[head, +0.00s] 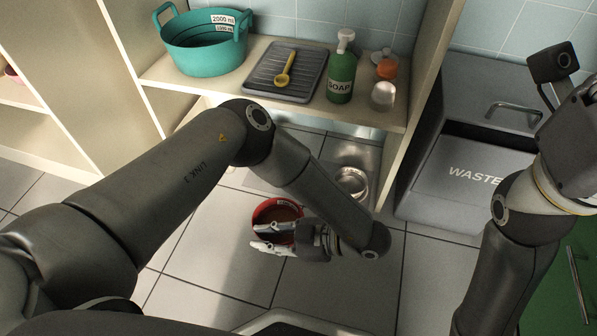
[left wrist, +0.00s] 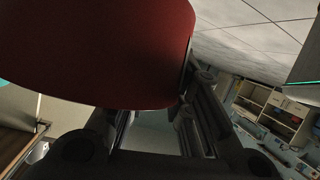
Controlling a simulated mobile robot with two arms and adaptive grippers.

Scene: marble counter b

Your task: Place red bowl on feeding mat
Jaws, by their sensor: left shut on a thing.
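The red bowl (head: 274,213) is over the floor tiles, below and in front of the wooden shelf. My left gripper (head: 266,238) is shut on its near side, and the fingers partly cover it. In the left wrist view the red bowl (left wrist: 105,50) fills the upper left, with the dark gripper fingers (left wrist: 160,125) below it. A greyish flat patch (head: 355,158) under the shelf may be the feeding mat, but I cannot tell for sure. My right arm is at the right, and its fingertips do not show.
A shiny metal bowl (head: 352,183) stands low beside the shelf's right upright. The shelf (head: 215,92) carries a teal tub (head: 205,45), a dark ribbed tray (head: 262,78) with a yellow spoon, a green soap bottle (head: 341,78) and small jars. A grey waste bin (head: 455,185) stands right.

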